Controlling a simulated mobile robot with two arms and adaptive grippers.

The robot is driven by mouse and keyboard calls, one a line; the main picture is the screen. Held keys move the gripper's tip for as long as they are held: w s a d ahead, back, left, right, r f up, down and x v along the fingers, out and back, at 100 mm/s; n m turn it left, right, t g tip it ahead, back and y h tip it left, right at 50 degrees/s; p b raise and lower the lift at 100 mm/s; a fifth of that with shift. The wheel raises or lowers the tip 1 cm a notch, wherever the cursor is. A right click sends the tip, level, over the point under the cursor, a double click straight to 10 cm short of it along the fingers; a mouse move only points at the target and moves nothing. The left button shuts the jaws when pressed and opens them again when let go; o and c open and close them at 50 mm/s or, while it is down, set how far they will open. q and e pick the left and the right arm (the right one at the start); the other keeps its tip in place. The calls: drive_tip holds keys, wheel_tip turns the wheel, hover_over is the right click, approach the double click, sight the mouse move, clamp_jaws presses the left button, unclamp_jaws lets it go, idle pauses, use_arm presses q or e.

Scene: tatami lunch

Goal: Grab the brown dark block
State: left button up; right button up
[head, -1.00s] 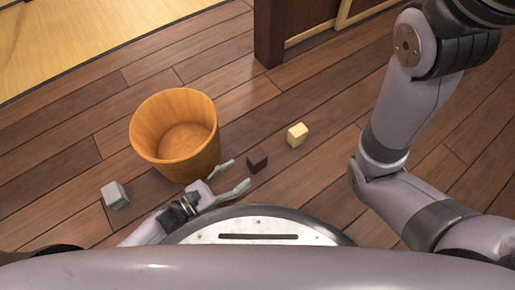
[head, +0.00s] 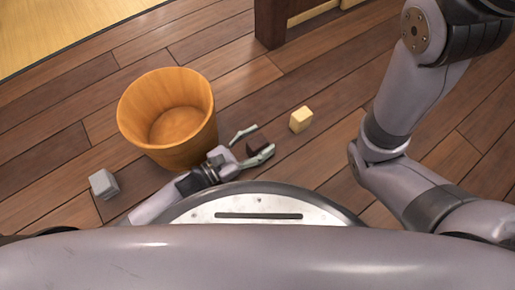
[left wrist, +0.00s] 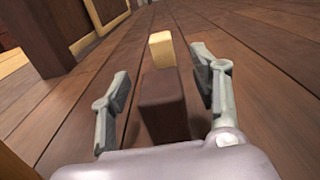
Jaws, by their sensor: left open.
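The dark brown block (head: 257,145) sits on the wooden floor in front of my base in the head view. My left gripper (head: 255,144) is open, with one finger on each side of the block. In the left wrist view the dark block (left wrist: 165,105) stands between the two spread fingers of the gripper (left wrist: 162,85), with a visible gap to each. The block's lower part is hidden behind the gripper body there. My right arm shows at the right of the head view, but its gripper is out of the picture.
An empty wooden bucket (head: 136,133) stands left of the gripper, close to it. A pale yellow block (head: 301,119) lies beyond the dark one, also in the left wrist view (left wrist: 161,48). A grey block (head: 104,184) is at the far left. A wooden post (head: 270,22) stands behind.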

use_arm(q)
drive_tip(key=c, duration=1.3)
drive_tip(key=shift+r, duration=0.15)
